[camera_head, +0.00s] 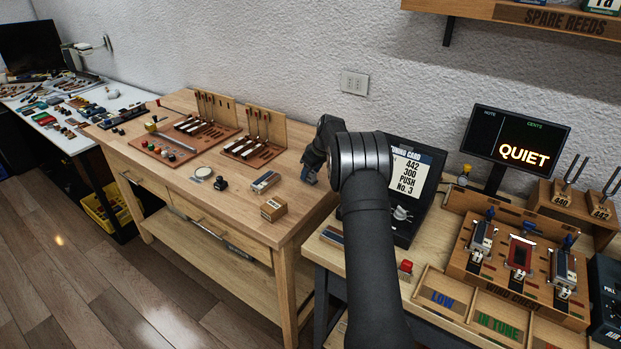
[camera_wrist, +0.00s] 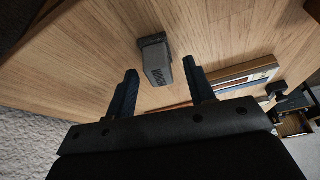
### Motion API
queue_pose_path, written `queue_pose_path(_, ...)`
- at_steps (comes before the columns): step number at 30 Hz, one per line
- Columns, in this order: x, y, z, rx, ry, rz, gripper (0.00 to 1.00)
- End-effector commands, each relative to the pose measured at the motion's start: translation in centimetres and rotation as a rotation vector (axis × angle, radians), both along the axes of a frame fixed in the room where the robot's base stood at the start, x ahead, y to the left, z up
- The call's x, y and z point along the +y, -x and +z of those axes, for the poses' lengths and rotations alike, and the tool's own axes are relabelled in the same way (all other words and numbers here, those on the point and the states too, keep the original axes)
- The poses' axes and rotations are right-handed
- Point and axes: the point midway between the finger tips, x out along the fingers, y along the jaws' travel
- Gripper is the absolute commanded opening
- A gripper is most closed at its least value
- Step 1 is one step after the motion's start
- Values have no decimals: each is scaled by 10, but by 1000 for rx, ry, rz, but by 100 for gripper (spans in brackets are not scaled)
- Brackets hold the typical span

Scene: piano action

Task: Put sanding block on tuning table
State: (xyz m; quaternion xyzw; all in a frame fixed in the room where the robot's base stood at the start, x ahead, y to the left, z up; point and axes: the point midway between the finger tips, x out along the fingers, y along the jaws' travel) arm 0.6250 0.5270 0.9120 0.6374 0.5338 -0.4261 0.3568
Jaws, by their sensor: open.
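A grey block with a dark end (camera_wrist: 156,62), which looks like the sanding block, sits on the wooden workbench (camera_head: 150,178). In the wrist view it lies ahead of and roughly between my fingertips, apart from them. The tuning table (camera_head: 335,262) stands to the right, partly behind my arm.
A small labelled wooden box (camera_head: 273,209) and a flat grey-and-tan pack (camera_head: 265,181) lie left of my gripper. The tuning table holds a card display (camera_head: 412,175), a red button (camera_head: 406,266), labelled trays (camera_head: 440,297) and a wind chest (camera_head: 510,280). A shelf (camera_head: 560,20) hangs above.

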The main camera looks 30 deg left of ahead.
Motion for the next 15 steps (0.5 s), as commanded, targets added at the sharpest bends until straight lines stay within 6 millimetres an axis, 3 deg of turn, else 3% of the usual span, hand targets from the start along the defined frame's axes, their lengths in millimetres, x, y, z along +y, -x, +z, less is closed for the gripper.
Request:
queue_pose_path(3,4,-1,-11,0,-1,0,49)
queue_pose_path(9,4,-1,-11,-1,-1,0,49)
queue_pose_path(15,4,-1,-11,-1,-1,0,10)
